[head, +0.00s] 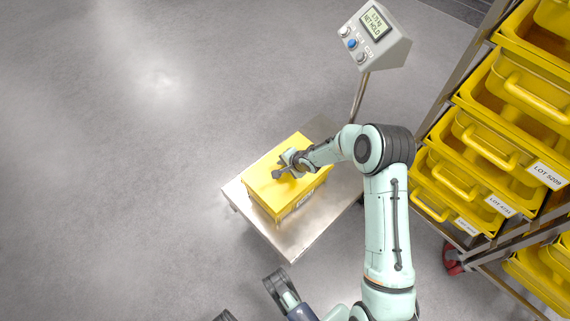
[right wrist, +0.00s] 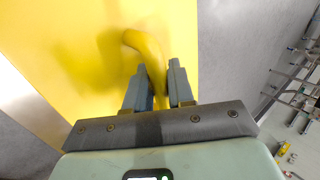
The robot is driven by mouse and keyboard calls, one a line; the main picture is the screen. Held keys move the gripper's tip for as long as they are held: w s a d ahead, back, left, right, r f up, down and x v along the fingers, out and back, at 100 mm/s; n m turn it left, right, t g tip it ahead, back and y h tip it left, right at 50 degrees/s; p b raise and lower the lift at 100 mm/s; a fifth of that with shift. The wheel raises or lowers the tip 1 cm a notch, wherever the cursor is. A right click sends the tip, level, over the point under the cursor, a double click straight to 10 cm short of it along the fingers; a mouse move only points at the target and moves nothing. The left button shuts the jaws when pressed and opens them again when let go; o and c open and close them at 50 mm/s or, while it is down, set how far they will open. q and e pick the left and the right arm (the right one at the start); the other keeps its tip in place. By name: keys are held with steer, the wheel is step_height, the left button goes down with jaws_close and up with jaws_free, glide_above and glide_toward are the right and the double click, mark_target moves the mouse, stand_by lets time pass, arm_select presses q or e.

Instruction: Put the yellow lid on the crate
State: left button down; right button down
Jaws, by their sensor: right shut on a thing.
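The yellow lid (head: 262,172) lies over the top of the yellow crate (head: 293,209); the two look lined up, though I cannot tell whether the lid is fully seated. The crate stands on a metal platform scale (head: 275,238). My right gripper (head: 286,172) is over the middle of the lid, coming from the right. In the right wrist view my right gripper (right wrist: 157,72) is shut on the lid's curved yellow handle (right wrist: 150,50), with the flat lid (right wrist: 60,40) filling much of the view behind it.
The scale's display (head: 374,35) stands on a post behind the platform. A rack with several yellow crates (head: 480,145) in tiers stands on the right, near my right arm. The grey floor (head: 110,180) on the left is clear.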

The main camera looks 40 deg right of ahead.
steer(key=shift+f+b, duration=0.75)
steer(key=shift+f, duration=0.45)
steer(key=c, duration=0.9)
jaws_free()
steer(key=shift+f, duration=0.1)
